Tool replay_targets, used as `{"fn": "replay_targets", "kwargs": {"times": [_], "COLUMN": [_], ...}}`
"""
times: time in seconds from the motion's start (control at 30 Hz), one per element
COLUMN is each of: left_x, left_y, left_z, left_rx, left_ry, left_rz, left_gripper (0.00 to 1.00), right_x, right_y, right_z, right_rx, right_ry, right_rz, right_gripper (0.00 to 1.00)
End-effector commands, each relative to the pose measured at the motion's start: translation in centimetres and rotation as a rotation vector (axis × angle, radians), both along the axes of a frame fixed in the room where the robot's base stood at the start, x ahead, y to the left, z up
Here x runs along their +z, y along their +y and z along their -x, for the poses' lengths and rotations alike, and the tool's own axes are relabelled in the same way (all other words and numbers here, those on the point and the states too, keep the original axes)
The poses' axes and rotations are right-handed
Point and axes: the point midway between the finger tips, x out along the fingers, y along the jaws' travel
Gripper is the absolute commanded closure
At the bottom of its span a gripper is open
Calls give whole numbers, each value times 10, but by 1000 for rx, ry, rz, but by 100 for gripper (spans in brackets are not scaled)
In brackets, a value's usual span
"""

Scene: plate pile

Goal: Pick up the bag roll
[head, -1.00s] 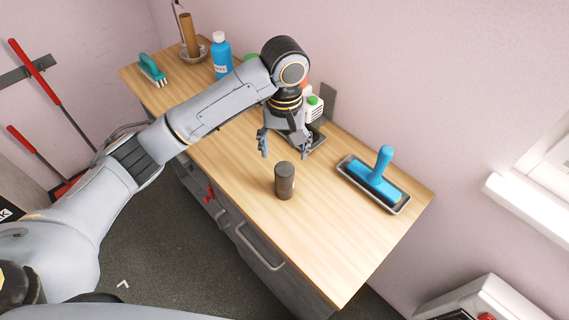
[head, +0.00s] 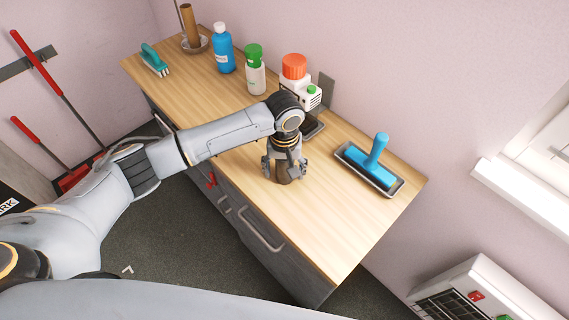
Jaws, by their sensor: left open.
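The bag roll (head: 283,175) is a small dark upright cylinder on the wooden counter, near its front edge. My left gripper (head: 284,174) comes down over it from above. Its fingers are open, one on each side of the roll, and the palm hides the roll's top. I cannot tell whether the fingers touch it. My right gripper is not in view.
On the wooden counter (head: 330,225), a blue-handled tool in a grey tray (head: 345,155) lies to the right. The counter's right front is clear.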

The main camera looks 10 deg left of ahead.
Motion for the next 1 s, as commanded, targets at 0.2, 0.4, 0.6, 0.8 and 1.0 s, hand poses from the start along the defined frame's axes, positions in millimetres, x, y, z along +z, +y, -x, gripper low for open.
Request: {"fn": "replay_targets", "kwargs": {"times": [0.2, 0.4, 0.6, 0.8, 1.0], "left_x": [0, 0, 1, 6, 30], "left_y": [0, 0, 0, -1, -1], "left_z": [0, 0, 0, -1, -1], "left_rx": [-1, -1, 0, 0, -1], "left_ry": [0, -1, -1, -2, -5], "left_rz": [1, 1, 1, 2, 3], "left_gripper": [43, 84, 93, 93, 93], "right_x": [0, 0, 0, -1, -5], "right_y": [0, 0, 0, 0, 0], "right_z": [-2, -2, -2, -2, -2], "right_rx": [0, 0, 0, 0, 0], "right_ry": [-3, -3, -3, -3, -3], "right_rz": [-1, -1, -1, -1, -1], "right_gripper": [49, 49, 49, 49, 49]}}
